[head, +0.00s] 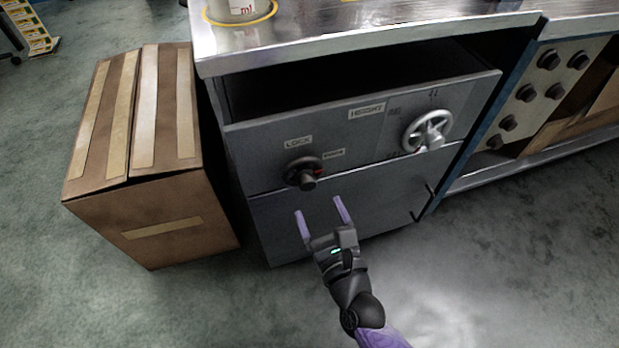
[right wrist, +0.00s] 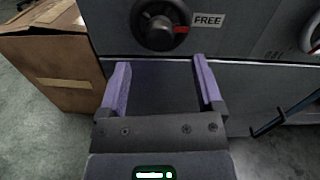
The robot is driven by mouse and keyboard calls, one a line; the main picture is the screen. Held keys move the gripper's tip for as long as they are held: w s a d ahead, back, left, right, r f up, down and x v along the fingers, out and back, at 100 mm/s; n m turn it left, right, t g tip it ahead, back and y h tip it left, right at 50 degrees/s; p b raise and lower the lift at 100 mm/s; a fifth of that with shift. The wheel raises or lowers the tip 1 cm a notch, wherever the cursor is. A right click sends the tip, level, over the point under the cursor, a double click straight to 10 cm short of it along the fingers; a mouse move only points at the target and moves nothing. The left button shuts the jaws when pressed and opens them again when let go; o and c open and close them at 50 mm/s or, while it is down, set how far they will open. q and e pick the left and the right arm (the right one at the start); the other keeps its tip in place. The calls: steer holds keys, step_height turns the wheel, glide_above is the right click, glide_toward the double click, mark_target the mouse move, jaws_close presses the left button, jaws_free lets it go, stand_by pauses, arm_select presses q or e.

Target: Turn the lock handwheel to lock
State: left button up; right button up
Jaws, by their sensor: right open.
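The lock handwheel (head: 305,173) is a dark round knob with a red mark on its right side. It sits on the grey cabinet front, under a LOCK label (head: 298,142) and left of another small label. In the right wrist view the handwheel (right wrist: 160,24) is at the top, its red mark pointing right toward the FREE label (right wrist: 208,20). My right gripper (head: 321,214) is open and empty, its purple fingers pointing at the cabinet just below the handwheel, apart from it. My left gripper is not in view.
A silver handwheel (head: 426,131) by a HEIGHT label sits to the right on the same panel. A cardboard box (head: 150,200) stands close against the cabinet's left side. A metal worktop (head: 300,45) overhangs above. A dark door handle (head: 424,204) sticks out at lower right. The floor in front is clear.

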mark_target(309, 188)
steer(key=x, duration=0.1)
steer(key=b+x, duration=0.1)
steer(key=x, duration=0.3)
steer(key=shift+w+a+f+b, duration=0.1)
steer(key=shift+w+f+b, duration=0.1)
steer(key=shift+f+b, duration=0.15)
steer(key=shift+w+a+r, duration=0.1)
steer(key=shift+w+r, duration=0.1)
steer(key=shift+w, duration=0.2)
steer(key=c, duration=0.5)
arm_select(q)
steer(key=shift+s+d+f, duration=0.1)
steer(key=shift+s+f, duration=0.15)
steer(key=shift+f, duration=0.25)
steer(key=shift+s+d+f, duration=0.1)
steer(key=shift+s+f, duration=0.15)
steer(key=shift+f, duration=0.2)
arm_select(e)
jaws_close()
